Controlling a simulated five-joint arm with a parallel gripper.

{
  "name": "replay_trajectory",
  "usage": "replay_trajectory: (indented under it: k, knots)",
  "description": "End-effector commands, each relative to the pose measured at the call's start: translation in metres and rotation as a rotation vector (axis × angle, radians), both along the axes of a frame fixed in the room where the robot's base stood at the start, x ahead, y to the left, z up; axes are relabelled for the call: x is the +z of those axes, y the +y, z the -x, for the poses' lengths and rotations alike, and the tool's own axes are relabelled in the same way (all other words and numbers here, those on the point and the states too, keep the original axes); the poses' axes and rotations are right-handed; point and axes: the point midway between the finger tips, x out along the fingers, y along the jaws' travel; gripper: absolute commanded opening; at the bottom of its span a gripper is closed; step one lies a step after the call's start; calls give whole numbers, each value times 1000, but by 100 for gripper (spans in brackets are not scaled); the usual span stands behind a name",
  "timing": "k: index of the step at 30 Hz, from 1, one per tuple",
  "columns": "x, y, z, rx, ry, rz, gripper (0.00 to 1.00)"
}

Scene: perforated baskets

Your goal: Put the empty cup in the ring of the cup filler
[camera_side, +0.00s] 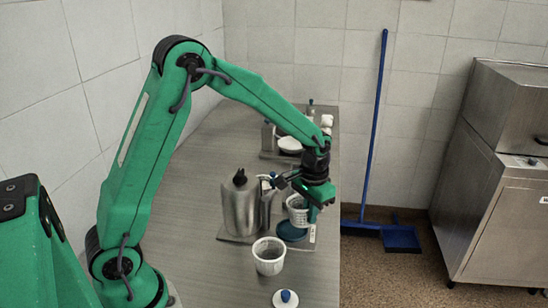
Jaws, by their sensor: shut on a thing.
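My gripper (311,192) is at the right edge of the counter, pointing down, shut on a white slotted cup (297,212). The held cup looks upright, and its upper part is partly covered by the gripper. It is over or just behind a dark blue round piece (292,232) on a flat plate; I cannot tell whether they touch. The cup filler appears to be the unit with the steel container (240,207) just left of the cup.
A second white cup (268,262) stands open on the counter (185,225) in front. A white lid with a blue knob (285,299) lies nearer. More small ware, including a white bowl (289,146), stands farther back. The counter's left part is clear.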

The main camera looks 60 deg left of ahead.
Motion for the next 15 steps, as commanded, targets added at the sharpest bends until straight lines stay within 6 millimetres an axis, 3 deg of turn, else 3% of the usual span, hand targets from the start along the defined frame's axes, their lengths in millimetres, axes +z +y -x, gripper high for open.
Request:
replay_trajectory:
  k: [15]
  knots:
    - [22, 0, 0, 0, -1, 0, 0]
